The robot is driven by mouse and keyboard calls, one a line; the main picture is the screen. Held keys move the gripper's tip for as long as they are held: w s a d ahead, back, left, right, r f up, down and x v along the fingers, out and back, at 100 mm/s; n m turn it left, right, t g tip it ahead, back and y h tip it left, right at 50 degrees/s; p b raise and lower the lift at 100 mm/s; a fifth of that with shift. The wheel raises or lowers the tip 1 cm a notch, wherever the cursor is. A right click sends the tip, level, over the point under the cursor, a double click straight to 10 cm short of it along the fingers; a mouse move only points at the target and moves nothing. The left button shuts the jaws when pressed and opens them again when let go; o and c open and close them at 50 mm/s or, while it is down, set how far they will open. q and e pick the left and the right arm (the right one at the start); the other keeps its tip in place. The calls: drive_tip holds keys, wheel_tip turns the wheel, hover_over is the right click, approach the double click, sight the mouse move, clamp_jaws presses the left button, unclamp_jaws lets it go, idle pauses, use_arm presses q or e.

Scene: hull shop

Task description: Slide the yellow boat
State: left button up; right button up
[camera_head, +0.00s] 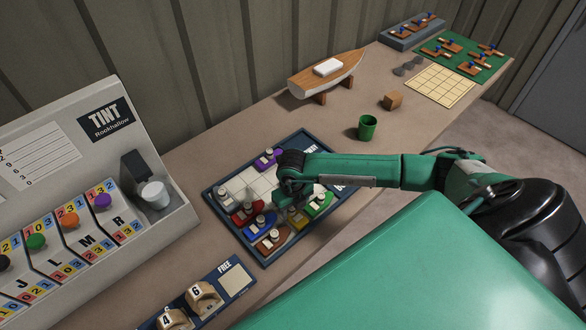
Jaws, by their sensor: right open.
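The yellow boat (299,219) sits on the blue-framed sliding board (253,254), near its front edge, between the blue boat (266,228) and the green boat (321,207). Most of it is hidden under my right gripper (284,203). That gripper points down over the board and is open. I cannot tell whether its fingers touch the yellow boat. Also on the board are a red boat (241,216), a brown boat (273,241), a purple boat (265,165) and a pale boat (224,191). My left gripper is out of view.
The tint machine (68,145) stands at the left. A green cup (367,127), wooden cube (392,101) and model boat (328,77) stand behind the board. Bare bench lies between board and wall.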

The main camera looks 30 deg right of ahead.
sight(293, 208)
wheel_tip(293, 208, up, 14)
drive_tip(key=b, duration=0.3)
drive_tip(key=shift+f+b, duration=0.15)
drive_tip(key=shift+b, duration=0.2)
drive_tip(key=shift+s, duration=0.1)
